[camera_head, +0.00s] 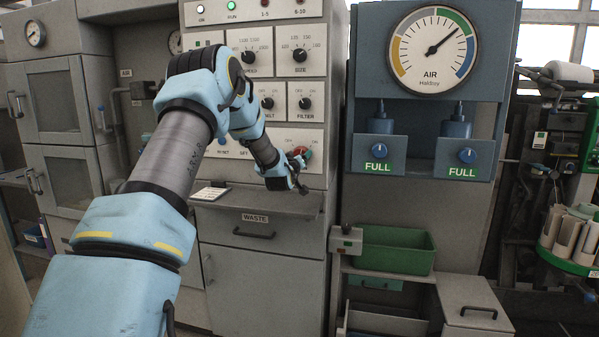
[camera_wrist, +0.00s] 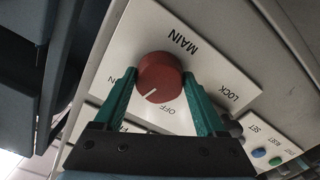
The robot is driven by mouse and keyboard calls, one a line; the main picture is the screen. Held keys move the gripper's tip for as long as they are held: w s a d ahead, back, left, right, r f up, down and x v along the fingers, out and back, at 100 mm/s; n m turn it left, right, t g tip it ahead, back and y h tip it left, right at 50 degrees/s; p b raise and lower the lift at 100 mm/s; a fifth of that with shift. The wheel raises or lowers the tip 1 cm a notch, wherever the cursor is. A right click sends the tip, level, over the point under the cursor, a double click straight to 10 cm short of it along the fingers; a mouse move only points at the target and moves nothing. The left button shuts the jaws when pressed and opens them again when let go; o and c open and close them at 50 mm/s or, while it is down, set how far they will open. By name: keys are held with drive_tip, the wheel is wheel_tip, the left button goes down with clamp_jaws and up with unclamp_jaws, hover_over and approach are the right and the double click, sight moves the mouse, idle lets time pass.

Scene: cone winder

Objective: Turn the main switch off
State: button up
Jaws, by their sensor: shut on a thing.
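The main switch is a round red knob (camera_wrist: 160,72) on a white plate marked MAIN, with LOCK, OFF and a partly covered label beside it. Its white pointer line aims down-left in the wrist view, between the partly covered label and OFF. My gripper (camera_wrist: 158,88) has its two green fingers on either side of the knob, shut on it. In the head view, my gripper (camera_head: 297,170) is at the right part of the machine's control panel, with the red knob (camera_head: 305,151) just showing at its tip.
Above the switch are panels with black dials (camera_head: 299,55). A keyed tray and WASTE drawer (camera_head: 255,228) lie below. To the right are an AIR gauge (camera_head: 432,50) and a green bin (camera_head: 395,250). In the wrist view, SET and RESET buttons (camera_wrist: 259,153) sit close by.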

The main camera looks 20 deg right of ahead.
drive_tip(key=n+b, duration=0.4)
drive_tip(key=b, duration=0.1)
drive_tip(key=n+b, duration=0.2)
drive_tip(key=shift+f+n+b, duration=0.25)
drive_tip(key=shift+n+b, duration=0.05)
drive_tip(key=shift+r+n+b, duration=0.2)
drive_tip(key=shift+n+b, duration=1.2)
drive_tip(key=shift+b, duration=0.05)
drive_tip(key=shift+r+n+b, duration=0.15)
drive_tip(key=shift+n+b, duration=1.25)
drive_tip(key=o, duration=1.3)
drive_tip(key=b+v, duration=0.2)
drive_tip(key=v, duration=0.8)
drive_tip(key=shift+s+r, duration=0.1)
drive_tip(key=shift+s, duration=0.3)
